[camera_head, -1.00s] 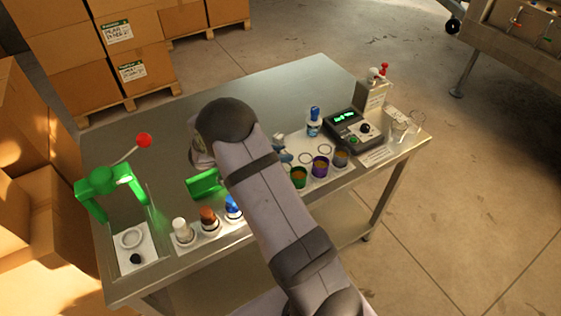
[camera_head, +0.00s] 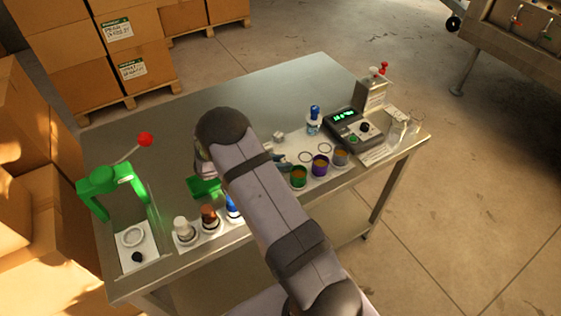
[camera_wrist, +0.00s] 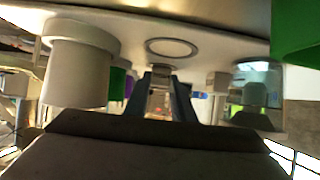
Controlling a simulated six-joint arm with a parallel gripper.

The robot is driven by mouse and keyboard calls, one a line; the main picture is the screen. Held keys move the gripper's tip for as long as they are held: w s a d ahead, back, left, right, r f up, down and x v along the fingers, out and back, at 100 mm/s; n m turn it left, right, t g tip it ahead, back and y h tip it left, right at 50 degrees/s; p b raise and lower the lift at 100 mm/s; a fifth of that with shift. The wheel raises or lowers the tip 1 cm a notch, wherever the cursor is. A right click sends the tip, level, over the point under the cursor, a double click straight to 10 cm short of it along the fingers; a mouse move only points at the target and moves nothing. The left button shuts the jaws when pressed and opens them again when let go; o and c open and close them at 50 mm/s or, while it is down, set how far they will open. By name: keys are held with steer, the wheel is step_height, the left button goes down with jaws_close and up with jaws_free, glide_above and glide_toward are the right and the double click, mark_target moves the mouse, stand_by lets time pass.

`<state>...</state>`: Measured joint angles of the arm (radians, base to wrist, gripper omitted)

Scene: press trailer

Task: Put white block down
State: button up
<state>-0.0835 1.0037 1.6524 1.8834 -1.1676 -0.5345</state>
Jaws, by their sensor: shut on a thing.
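My gripper (camera_head: 281,155) is low over the middle of the metal table (camera_head: 215,110), mostly hidden behind my own arm in the head view. A small white block (camera_head: 278,137) shows at its far side. In the wrist view the two dark fingers (camera_wrist: 166,98) are close together on a pale thing (camera_wrist: 160,101), which seems to be the white block. I cannot tell whether the block touches the table.
A green press (camera_head: 105,183) with a red knob stands at the left. White (camera_head: 184,228) and brown (camera_head: 209,216) containers stand in front. Green (camera_head: 298,177) and purple (camera_head: 320,165) cups, a blue-capped bottle (camera_head: 314,123) and a dark device (camera_head: 349,130) are at right. The back is clear.

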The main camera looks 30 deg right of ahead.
steer(key=o, duration=1)
steer(key=shift+r, duration=0.2)
steer(key=b+v, duration=0.3)
steer(key=v, duration=0.7)
steer(key=shift+a+r, duration=0.1)
steer(key=shift+a, duration=0.3)
steer(key=shift+a+r+b, duration=0.3)
steer(key=shift+a+r, duration=0.05)
steer(key=shift+a, duration=0.15)
